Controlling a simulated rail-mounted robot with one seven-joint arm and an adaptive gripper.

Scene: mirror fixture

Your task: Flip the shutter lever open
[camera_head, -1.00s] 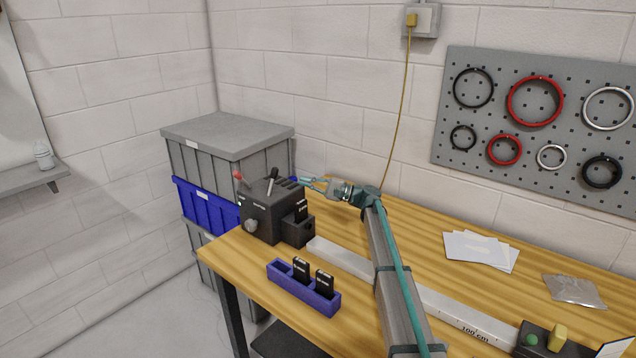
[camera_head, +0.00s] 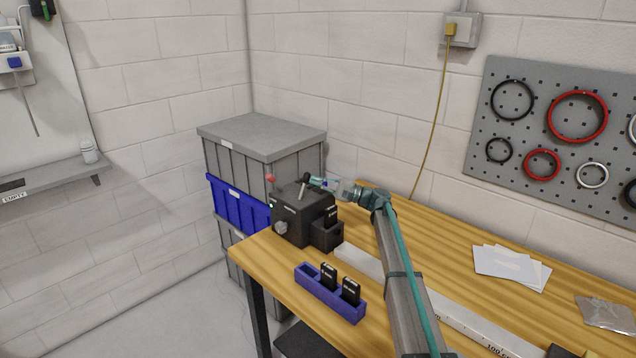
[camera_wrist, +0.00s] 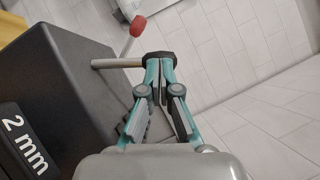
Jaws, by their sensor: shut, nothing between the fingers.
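A black box (camera_head: 293,222) stands at the left end of the bench. A grey lever with a black knob (camera_head: 305,178) rises from its top, tilted slightly right. A second lever with a red knob (camera_head: 270,179) stands at its left edge. I cannot read which one is labelled shutter. My gripper (camera_head: 314,182) is shut and empty, with its tips at the black-knobbed lever. In the wrist view, the closed fingertips (camera_wrist: 166,62) overlap the black knob (camera_wrist: 154,56), and contact is unclear. The grey rod (camera_wrist: 118,63) and red knob (camera_wrist: 138,26) also show there.
A blue holder (camera_head: 312,287) with black slides stands in front of the box. A long white rail (camera_head: 440,302) runs right from it. Grey and blue crates (camera_head: 240,206) stack behind the box, left of the bench. Papers (camera_head: 512,266) lie on the right.

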